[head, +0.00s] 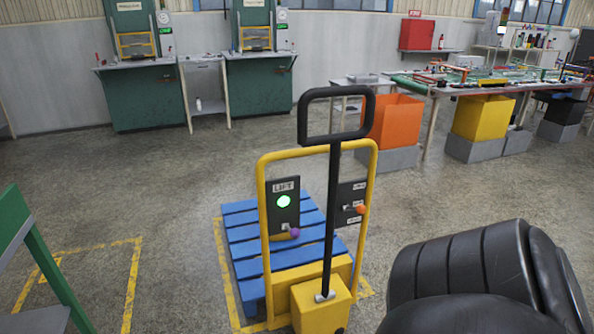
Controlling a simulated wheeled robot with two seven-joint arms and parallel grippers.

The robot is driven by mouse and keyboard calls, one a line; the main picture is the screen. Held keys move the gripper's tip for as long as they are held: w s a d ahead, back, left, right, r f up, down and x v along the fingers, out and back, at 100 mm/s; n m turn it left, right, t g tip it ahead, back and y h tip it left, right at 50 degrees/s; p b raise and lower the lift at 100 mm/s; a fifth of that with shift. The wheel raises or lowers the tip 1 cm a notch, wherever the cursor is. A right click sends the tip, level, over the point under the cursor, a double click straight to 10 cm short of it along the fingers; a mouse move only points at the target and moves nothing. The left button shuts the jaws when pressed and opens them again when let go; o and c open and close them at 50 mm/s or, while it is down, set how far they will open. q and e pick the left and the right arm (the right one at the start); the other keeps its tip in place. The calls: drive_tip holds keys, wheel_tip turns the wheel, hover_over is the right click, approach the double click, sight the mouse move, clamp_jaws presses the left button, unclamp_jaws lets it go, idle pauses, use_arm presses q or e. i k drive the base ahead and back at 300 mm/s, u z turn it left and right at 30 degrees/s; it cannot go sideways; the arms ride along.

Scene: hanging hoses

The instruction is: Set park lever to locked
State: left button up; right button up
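A yellow hand truck (375,190) with a tall black loop handle (303,120) stands in the middle of the head view. Its right black panel (347,190) carries a short lever with an orange knob (361,209), pointing right. Small white labels on this panel are too small to read, so I cannot tell which position the lever marks. The left panel (283,188) reads LIFT, with a lit green lamp (283,201) and a lever with a purple knob (294,232) below. Neither of my grippers is in view; a black arm part of mine fills the lower right.
A blue pallet (245,234) lies at the truck's forks, inside yellow floor lines. A green-framed table (50,270) is at left. Orange (397,122) and yellow (482,118) bins stand by a long workbench at back right. Open floor lies around the truck.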

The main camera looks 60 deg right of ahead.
sight(360, 209)
drive_tip(key=z, duration=2.15)
